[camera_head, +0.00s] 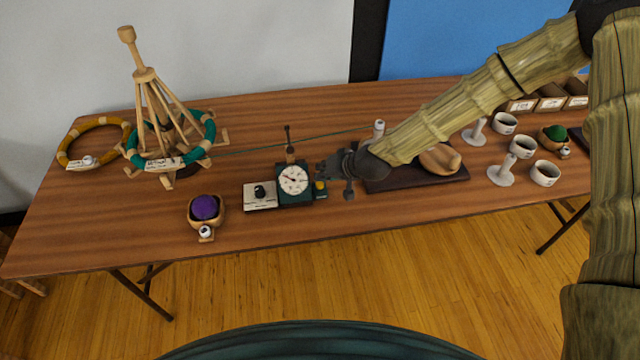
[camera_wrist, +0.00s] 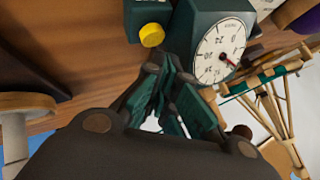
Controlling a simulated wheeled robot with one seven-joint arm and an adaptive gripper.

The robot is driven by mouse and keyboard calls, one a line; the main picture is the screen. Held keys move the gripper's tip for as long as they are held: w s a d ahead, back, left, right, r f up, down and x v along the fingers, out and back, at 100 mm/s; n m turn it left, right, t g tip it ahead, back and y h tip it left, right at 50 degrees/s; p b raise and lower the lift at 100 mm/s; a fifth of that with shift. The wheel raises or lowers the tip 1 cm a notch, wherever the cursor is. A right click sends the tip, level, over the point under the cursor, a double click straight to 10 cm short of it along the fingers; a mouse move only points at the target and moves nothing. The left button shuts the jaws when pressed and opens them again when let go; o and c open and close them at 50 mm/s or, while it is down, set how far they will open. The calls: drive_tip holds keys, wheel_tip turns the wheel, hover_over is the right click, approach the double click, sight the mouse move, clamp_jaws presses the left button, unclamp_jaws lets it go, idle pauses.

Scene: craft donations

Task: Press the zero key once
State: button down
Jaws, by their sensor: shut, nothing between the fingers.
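The zero key appears to be the yellow round button (camera_head: 320,185) on a small dark green block at the right side of the dial counter (camera_head: 293,180). In the wrist view the yellow key (camera_wrist: 152,35) shows clear and uncovered, left of the white dial face (camera_wrist: 221,50) with its red pointer. My gripper (camera_head: 326,171) is shut and empty, just behind and above the key in the head view. In the wrist view my gripper's fingers (camera_wrist: 168,82) lie below the key in the picture, with a visible gap between. I cannot tell the exact height.
A white box with a black knob (camera_head: 259,196) stands left of the counter. A wooden bowl with a purple ball (camera_head: 206,209) is further left. A dark board (camera_head: 410,181) lies under my arm. A wooden winder (camera_head: 150,110) stands behind left. The table front is clear.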

drive_tip(key=shift+f, duration=0.2)
drive_tip(key=shift+f+b, duration=0.25)
drive_tip(key=shift+b, duration=0.15)
drive_tip(key=shift+f+b, duration=0.3)
drive_tip(key=shift+f, duration=0.15)
idle(1.0)
drive_tip(key=shift+r, duration=0.15)
drive_tip(key=shift+r+p, duration=0.45)
drive_tip(key=shift+r, duration=0.3)
drive_tip(key=shift+r+p, duration=1.45)
drive_tip(key=shift+r, duration=1.05)
